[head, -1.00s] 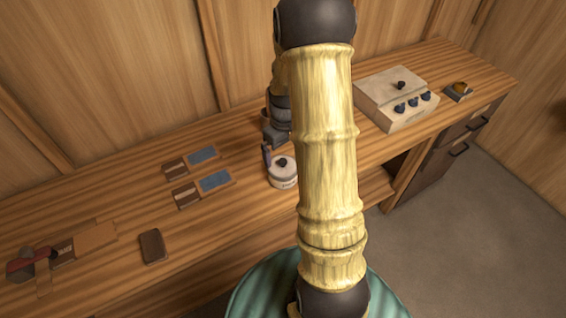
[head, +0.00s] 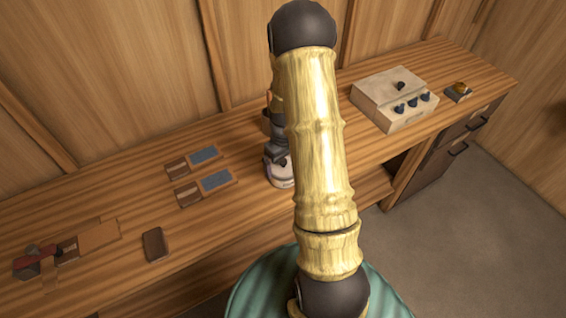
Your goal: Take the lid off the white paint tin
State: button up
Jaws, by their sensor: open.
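The white paint tin (head: 287,183) stands upright on the wooden workbench (head: 225,225), just left of my bamboo-like arm. Its lower side shows; the lid and the knob on top are now mostly hidden behind my gripper. My gripper (head: 277,166) is dark and points down at the top of the tin. It is open, and its fingers are at or around the lid. I cannot tell whether they touch it.
A white box with dark knobs (head: 394,98) stands right of my arm. A small amber-topped item (head: 458,91) lies beyond it. Blue-faced blocks (head: 203,156), a brown case (head: 154,244) and a red-handled tool (head: 38,258) lie to the left. Bare bench lies between them and the tin.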

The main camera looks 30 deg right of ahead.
aim_at(284, 161)
dwell(0.5)
jog(key=c, duration=0.7)
jog(key=shift+r, duration=0.1)
notch_tip(284, 161, up, 10)
jog(key=shift+f+b, duration=0.1)
jog(key=shift+b, duration=0.75)
